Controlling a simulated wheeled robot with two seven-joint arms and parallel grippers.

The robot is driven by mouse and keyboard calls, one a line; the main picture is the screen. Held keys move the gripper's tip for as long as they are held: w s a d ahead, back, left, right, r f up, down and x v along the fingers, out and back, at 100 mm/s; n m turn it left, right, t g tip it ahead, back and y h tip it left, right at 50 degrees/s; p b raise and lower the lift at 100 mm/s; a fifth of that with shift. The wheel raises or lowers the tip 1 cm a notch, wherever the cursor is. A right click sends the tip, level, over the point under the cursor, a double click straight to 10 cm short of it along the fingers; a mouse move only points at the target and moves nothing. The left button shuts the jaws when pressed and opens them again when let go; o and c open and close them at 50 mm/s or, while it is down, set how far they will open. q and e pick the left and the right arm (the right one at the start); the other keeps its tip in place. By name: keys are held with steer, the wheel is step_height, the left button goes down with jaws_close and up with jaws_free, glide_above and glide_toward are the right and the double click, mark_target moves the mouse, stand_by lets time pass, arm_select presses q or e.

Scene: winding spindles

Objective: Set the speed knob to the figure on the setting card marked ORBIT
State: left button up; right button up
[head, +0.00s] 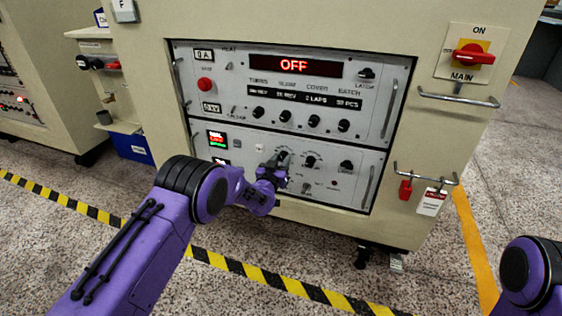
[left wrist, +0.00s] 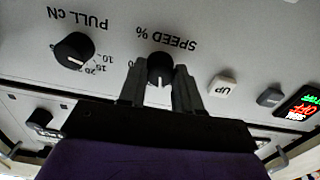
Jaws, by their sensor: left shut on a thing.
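The speed knob (left wrist: 160,69) is black and round with a white pointer line, beside the inverted label "SPEED %". My left gripper (left wrist: 160,88) has one finger on each side of it and is shut on it. In the head view my left gripper (head: 277,168) is at the lower panel and partly hides the knob. The knob's scale is mostly hidden by the fingers, so its setting cannot be read. I cannot make out a card marked ORBIT. My right gripper is out of view.
The "PULL cN" knob (left wrist: 74,50) and the UP button (left wrist: 223,87) flank the speed knob. The upper display (head: 294,65) reads OFF. A red and yellow MAIN switch (head: 470,55) and a hanging white tag (head: 431,203) are on the right. Yellow-black tape crosses the floor.

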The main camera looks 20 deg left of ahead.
arm_select(q)
steer(key=o, duration=1)
steer(key=shift+o, duration=0.2)
steer(key=shift+s, duration=0.25)
steer(key=s+p, duration=0.2)
steer(key=s, duration=0.1)
steer(key=shift+s+r, duration=0.15)
steer(key=shift+r, duration=0.05)
steer(key=p, duration=0.2)
glide_toward(282, 158)
steer(key=shift+s+f, duration=0.25)
steer(key=shift+s, duration=0.65)
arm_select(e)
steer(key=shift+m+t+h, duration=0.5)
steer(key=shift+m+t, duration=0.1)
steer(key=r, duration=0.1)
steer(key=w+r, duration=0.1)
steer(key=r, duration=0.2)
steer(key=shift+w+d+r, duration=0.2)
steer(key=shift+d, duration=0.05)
